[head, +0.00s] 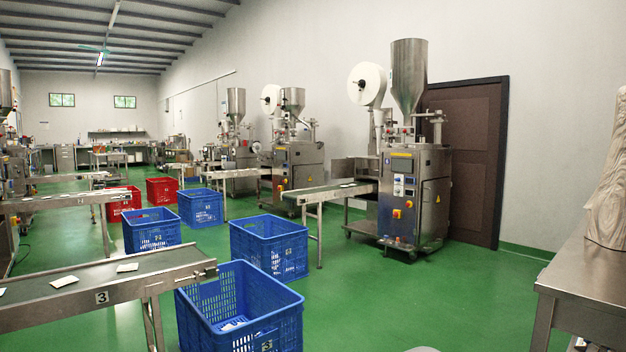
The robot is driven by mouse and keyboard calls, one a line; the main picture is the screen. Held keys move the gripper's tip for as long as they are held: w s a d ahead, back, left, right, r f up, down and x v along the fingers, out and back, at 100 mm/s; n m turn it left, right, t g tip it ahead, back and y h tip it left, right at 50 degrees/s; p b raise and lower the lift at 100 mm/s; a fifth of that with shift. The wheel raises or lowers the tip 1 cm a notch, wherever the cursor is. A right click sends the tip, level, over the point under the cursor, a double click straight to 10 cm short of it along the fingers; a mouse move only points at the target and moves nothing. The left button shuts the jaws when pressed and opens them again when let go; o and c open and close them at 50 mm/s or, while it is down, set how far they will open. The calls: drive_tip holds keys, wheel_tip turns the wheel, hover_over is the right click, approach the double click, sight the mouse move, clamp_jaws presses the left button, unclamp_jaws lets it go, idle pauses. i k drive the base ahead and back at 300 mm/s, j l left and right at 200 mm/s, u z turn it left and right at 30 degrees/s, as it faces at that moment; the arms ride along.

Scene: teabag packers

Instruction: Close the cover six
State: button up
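No cover marked six can be made out in the head view. The nearest teabag packing machine (414,195) stands at the centre right, with a steel hopper (408,75) and a white paper roll (367,84) on top. A flat metal panel (345,168) juts out at its left side, above the conveyor; I cannot tell whether it is a cover or stands open. Two similar machines stand farther back, one of them behind the second hopper (292,100); their covers are too small to judge. My gripper is not in view.
Blue crates stand in the aisle, the nearest (190,318) beside the conveyor marked 3 (100,278). Red crates (162,191) stand farther back. A conveyor (322,193) runs left from the nearest machine. A steel table (590,275) is at right. Green floor (420,295) is clear between.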

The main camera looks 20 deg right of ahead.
sight(343, 168)
drive_tip(key=i+l+z, duration=0.35)
drive_tip(key=i, duration=0.15)
drive_tip(key=i+z, duration=0.3)
drive_tip(key=i, duration=0.2)
drive_tip(key=i+l+z, duration=0.25)
drive_tip(key=i+z, duration=0.15)
drive_tip(key=i, duration=0.85)
drive_tip(key=i+j+z, duration=0.15)
drive_tip(key=i+z, duration=0.25)
drive_tip(key=i, duration=0.9)
drive_tip(key=i+j+u, duration=0.25)
drive_tip(key=i, duration=0.6)
drive_tip(key=i+l+u, duration=0.1)
drive_tip(key=i+u, duration=0.15)
drive_tip(key=i, duration=0.65)
drive_tip(key=i+l+u, duration=0.3)
drive_tip(key=i, duration=0.55)
drive_tip(key=j, duration=0.1)
